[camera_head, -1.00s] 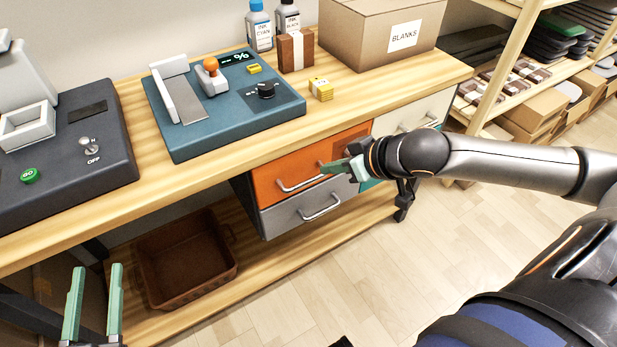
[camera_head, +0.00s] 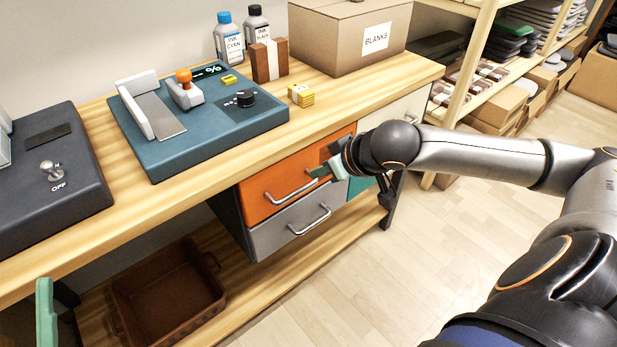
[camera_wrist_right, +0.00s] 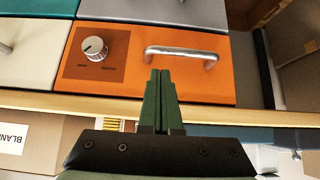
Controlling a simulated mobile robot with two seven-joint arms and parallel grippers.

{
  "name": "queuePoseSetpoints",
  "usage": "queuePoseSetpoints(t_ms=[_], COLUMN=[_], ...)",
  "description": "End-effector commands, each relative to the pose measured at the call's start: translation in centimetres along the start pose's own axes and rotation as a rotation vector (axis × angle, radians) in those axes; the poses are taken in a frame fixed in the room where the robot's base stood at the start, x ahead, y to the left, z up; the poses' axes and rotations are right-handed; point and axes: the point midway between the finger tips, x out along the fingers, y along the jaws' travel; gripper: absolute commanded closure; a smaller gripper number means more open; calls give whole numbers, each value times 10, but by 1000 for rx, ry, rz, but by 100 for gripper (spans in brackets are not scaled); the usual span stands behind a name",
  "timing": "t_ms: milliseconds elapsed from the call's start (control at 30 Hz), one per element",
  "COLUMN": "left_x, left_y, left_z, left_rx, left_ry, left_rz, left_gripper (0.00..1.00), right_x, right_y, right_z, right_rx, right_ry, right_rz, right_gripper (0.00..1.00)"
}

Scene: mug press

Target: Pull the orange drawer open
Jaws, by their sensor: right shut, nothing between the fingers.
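The orange drawer (camera_head: 270,190) sits under the table's front edge, above a grey drawer (camera_head: 275,237), and its front looks level with that one. Its silver bar handle (camera_head: 285,195) also shows in the right wrist view (camera_wrist_right: 182,52). There, the orange front (camera_wrist_right: 225,75) also carries a silver knob (camera_wrist_right: 95,47). My right gripper (camera_head: 316,172) is at the right end of the handle, shut and empty. In the right wrist view its fingertips (camera_wrist_right: 160,76) are close to one end of the bar; I cannot tell whether they touch it. My left gripper (camera_head: 45,315) shows only one finger at the lower left.
The wooden tabletop (camera_head: 215,160) overhangs the drawers. A blue press (camera_head: 215,135), yellow blocks (camera_head: 301,95), ink bottles (camera_head: 229,38) and a BLANKS box (camera_head: 350,35) stand on it. A brown bin (camera_head: 165,300) is on the lower shelf. The floor in front is clear.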

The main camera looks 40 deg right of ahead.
Motion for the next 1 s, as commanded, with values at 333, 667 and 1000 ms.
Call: queuePoseSetpoints(t_ms=[333,667,1000], left_x=[-4,-6,-5], left_y=[2,4,3], left_z=[-49,-49,-50], left_rx=[58,52,52], left_ry=[222,228,228], left_rz=[18,19,19], left_gripper=[50,50,50], right_x=[44,57,56], right_y=[-1,0,0], right_z=[2,1,0], right_rx=[1,-3,-2], right_ry=[0,-2,-2], right_rz=[-2,0,0], right_gripper=[100,100,100])
